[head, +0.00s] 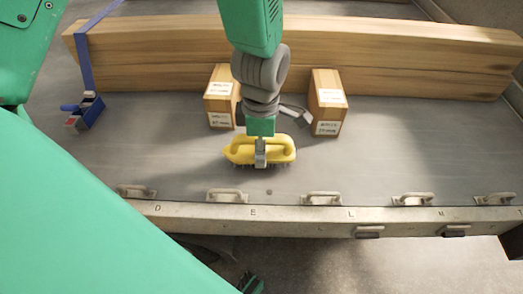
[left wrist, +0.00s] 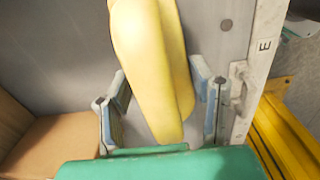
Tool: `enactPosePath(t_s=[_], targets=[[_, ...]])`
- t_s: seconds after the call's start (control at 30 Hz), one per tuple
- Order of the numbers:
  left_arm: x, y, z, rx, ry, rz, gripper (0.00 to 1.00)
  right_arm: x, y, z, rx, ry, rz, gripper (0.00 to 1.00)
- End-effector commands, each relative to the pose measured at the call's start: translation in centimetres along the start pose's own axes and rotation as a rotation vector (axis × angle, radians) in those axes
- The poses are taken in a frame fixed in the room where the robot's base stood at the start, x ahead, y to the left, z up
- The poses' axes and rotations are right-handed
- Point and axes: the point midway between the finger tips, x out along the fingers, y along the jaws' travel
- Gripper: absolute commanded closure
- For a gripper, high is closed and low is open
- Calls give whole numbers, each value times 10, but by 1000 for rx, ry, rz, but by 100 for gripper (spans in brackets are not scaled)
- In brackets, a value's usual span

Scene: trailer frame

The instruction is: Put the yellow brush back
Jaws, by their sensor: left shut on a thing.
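The yellow brush (head: 236,151) has a looped handle and dark bristles facing down. It is over the grey trailer deck near the front edge, by the letter E. I cannot tell whether its bristles touch the deck. My left gripper (head: 261,152) comes down from above and is shut on the brush's handle. In the left wrist view the brush (left wrist: 152,55) lies between the two fingers of my left gripper (left wrist: 160,103). My right gripper is not in view.
Two wooden blocks with white labels (head: 221,97) (head: 327,103) stand behind the brush. A long timber beam (head: 380,55) runs along the back. A blue strap with a ratchet (head: 84,111) is at left. Metal cleats (head: 322,198) line the front rail. The deck at right is clear.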

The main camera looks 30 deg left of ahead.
Motion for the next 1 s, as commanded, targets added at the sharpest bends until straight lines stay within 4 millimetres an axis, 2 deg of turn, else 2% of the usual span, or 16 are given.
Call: enactPosePath(t_s=[0.03, 0.07, 0.1, 0.37, 0.4, 0.43, 0.47, 0.8, 0.87, 1.0], targets=[[8, 0, 0, 0, -1, -1, 78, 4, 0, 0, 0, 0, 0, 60], [8, 0, 0, 0, -1, 0, 78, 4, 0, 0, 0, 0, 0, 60], [8, 0, 0, 0, -1, 1, 82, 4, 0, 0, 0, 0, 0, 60], [9, 0, 0, 0, -1, 0, 82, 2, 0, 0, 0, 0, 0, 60], [9, 0, 0, 0, -1, 0, 44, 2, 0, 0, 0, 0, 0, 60], [9, 0, 0, 0, -1, 0, 33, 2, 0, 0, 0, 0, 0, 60], [9, 0, 0, 0, -1, 0, 30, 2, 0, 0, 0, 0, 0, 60], [6, 0, 0, 1, -2, 2, 30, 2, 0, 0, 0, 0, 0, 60], [1, 1, 0, 1, -2, 3, 30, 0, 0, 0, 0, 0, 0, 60], [-24, 1, 0, 1, -3, 5, 30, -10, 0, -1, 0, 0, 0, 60]])
